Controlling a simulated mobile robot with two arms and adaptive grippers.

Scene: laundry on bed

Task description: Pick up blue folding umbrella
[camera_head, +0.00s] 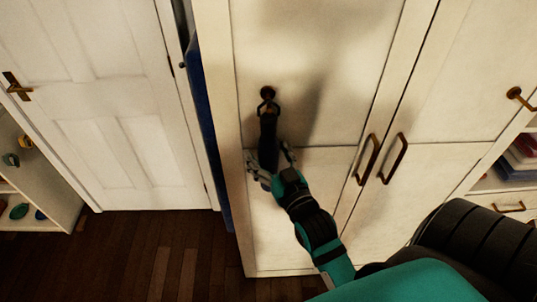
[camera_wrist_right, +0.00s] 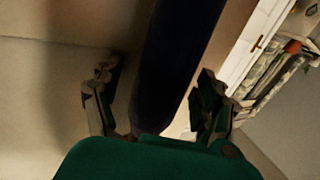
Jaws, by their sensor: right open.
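The blue folding umbrella (camera_head: 268,135) looks very dark and hangs upright from a round hook on the cream wardrobe front. In the right wrist view the umbrella (camera_wrist_right: 180,60) is a dark blue shaft running down from the top edge between the fingers. My right gripper (camera_head: 270,162) is at its lower part, with one finger on each side. The right gripper (camera_wrist_right: 160,105) is open, and gaps show between the fingers and the umbrella. The umbrella's lower end is hidden by my gripper. My left gripper is not in view.
The wardrobe (camera_head: 300,205) stands right behind the umbrella, with two bronze handles (camera_head: 381,160) to the right. A white door (camera_head: 110,100) is at left. Shelves with small items (camera_head: 20,160) are at far left, and books (camera_head: 520,155) at far right. Bare wooden floor (camera_head: 150,250) lies below.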

